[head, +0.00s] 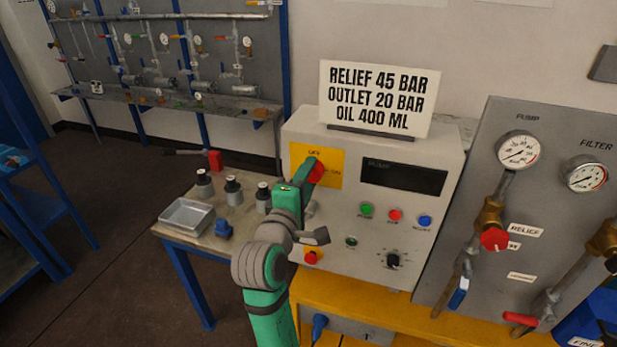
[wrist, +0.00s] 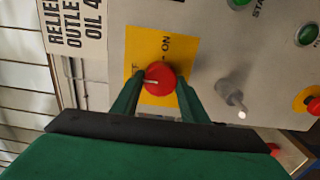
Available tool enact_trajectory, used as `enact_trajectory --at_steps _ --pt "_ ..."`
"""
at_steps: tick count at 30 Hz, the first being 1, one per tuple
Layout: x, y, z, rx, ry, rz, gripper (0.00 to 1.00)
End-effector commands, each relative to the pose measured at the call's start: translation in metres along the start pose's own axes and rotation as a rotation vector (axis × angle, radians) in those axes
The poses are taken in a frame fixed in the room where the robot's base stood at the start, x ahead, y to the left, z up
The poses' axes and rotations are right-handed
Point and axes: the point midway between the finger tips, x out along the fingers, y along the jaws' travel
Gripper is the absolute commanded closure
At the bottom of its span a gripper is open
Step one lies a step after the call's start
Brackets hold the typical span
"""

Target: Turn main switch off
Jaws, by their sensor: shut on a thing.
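The main switch is a red round knob (head: 316,172) on a yellow plate (head: 298,156) at the upper left of the grey control box. In the wrist view the knob (wrist: 160,78) sits between my two green fingers, and its white mark lies on the knob's left side. The word ON is printed above the knob there, away from the mark. Another label on the plate is small and partly hidden by a finger. My gripper (head: 311,176) is shut on the knob, with a finger (wrist: 158,92) on either side.
Push buttons (head: 366,209), a black dial (head: 393,260) and a red emergency button (head: 312,257) are on the same panel. A sign (head: 377,97) stands on the box. Bottles (head: 234,191) and a metal tray (head: 187,215) stand on the side table. A gauge panel (head: 560,230) is at right.

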Motion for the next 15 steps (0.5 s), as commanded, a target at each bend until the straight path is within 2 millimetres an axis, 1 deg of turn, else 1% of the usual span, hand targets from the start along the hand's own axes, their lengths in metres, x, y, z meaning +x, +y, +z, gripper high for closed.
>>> enact_trajectory --at_steps 1,2,3,4,12,15 --pt "-0.0006 -0.0001 -0.0024 -0.001 0.005 0.000 0.82" --pt "-0.0006 -0.0001 -0.0024 -0.001 0.005 0.000 0.58" --pt "-0.0006 -0.0001 -0.0024 -0.001 0.005 0.000 0.48" --pt "-0.0006 -0.0001 -0.0023 -0.001 0.005 0.000 0.41" --pt "-0.0004 -0.0002 -0.0009 0.000 0.002 0.000 0.41" --pt "-0.0038 -0.0003 -0.0010 0.000 0.002 0.000 0.41"
